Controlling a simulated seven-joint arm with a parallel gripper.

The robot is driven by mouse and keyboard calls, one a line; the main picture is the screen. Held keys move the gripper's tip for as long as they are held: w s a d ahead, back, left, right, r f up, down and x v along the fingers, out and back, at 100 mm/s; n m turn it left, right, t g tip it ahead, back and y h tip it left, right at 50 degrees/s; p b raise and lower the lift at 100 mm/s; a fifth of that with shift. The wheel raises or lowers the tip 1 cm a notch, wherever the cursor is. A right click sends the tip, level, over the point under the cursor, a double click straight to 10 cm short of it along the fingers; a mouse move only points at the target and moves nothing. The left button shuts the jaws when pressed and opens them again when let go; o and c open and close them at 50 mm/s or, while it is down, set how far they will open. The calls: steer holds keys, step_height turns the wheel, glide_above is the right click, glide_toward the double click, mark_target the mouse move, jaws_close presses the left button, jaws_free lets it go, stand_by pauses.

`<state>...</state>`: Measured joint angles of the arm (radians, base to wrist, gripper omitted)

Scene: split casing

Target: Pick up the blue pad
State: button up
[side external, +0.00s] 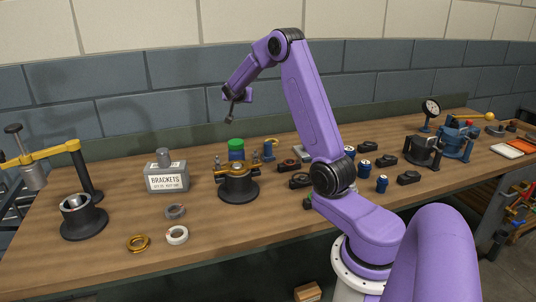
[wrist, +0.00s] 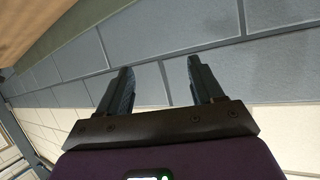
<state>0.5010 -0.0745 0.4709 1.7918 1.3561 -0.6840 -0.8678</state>
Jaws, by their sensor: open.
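My gripper (side external: 231,113) is raised high above the left-middle of the bench, well clear of everything on it. In the wrist view my gripper (wrist: 160,68) shows two dark fingers spread apart with nothing between them. I cannot make out a clear blue pad in either view. A flat pale grey piece (side external: 301,152) lies at the back, partly hidden by my arm; I cannot tell what it is. Small blue cylinders (side external: 382,184) stand right of my arm.
A dark round fixture with a brass top (side external: 238,182) stands mid-bench. Black bearing blocks (side external: 408,177) and a blue vise (side external: 457,142) stand right.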

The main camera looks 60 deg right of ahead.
steer(key=s+d+f+m+g+h, duration=0.1)
steer(key=s+d+f+m+g, duration=0.2)
steer(key=s+d, duration=0.4)
steer(key=g, duration=0.1)
glide_above(268, 143)
steer(key=f, duration=0.6)
steer(key=a+f, duration=0.1)
steer(key=f, duration=0.2)
steer(key=shift+f, duration=2.95)
step_height(268, 143, down, 2)
steer(key=shift+f, duration=0.2)
steer(key=shift+x, duration=1.15)
steer(key=shift+d+f, duration=0.25)
steer(key=shift+d, duration=0.15)
steer(key=c, duration=1.1)
